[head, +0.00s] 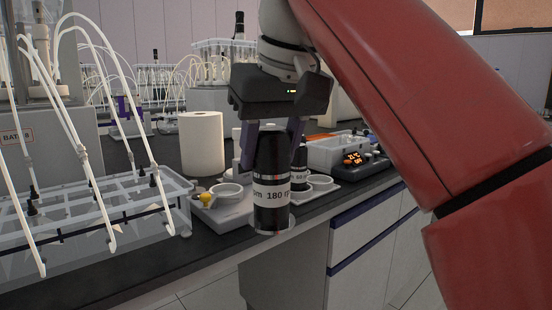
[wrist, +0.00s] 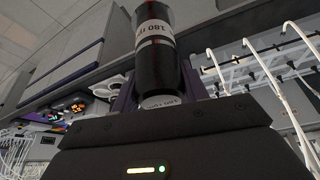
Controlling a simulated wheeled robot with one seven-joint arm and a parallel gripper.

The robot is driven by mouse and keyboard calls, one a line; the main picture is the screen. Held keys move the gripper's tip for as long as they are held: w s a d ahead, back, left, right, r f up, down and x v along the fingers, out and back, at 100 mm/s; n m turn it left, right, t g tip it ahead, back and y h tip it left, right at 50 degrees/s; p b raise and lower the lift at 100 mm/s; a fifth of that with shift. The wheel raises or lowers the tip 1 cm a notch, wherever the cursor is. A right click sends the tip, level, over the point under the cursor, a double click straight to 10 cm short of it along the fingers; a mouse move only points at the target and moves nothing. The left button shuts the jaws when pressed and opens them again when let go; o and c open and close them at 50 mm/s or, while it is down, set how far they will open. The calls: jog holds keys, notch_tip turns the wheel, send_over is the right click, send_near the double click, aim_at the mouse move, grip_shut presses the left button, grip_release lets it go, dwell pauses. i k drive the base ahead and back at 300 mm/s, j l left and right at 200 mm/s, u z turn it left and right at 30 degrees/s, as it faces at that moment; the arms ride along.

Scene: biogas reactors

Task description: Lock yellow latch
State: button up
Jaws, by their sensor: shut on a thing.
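A small yellow knob, which looks like the yellow latch (head: 205,197), is on a white fixture with round holders (head: 230,208) on the dark bench in the head view. My gripper (head: 271,140) is shut on a black bottle (head: 271,165) with a white "180" label, held upright. The bottle is in front of the bench, to the right of the yellow latch, and hides part of the fixture. In the wrist view the bottle (wrist: 153,45) stands between the two fingers. I do not see the latch in the wrist view.
A clear rack with white tubes (head: 90,225) fills the left of the bench. A white paper roll (head: 202,143) stands behind the fixture. A second black bottle (head: 299,168) and a device with an orange display (head: 358,158) are to the right.

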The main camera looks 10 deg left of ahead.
aim_at(208, 199)
jog(key=i+j, duration=0.8)
jog(key=i, duration=0.05)
